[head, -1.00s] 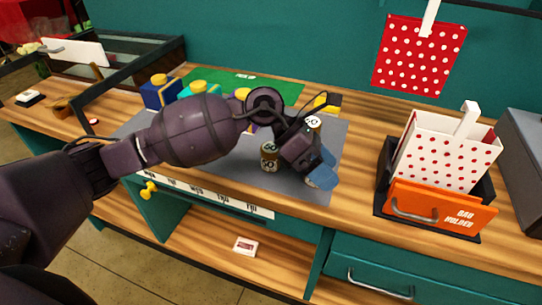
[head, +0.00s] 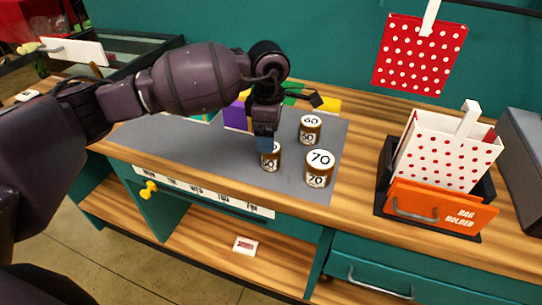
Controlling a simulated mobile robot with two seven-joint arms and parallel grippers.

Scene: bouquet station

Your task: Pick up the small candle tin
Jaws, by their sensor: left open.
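Three brown candle tins with white numbered lids and labels stand upright on the grey mat (head: 215,165). The smallest-looking tin (head: 270,161) is at the mat's front middle, its lid partly hidden by my left gripper (head: 265,143). That gripper points down with its blue fingertips at the tin's top. It is open; I cannot tell whether it touches the tin. A tin marked 70 (head: 319,170) stands to the right and looks largest. A tin marked 60 (head: 310,131) stands behind it. My right gripper is not in view.
An orange bag holder (head: 440,208) with a white dotted bag (head: 448,150) stands at the right. Bare wood lies between mat and holder.

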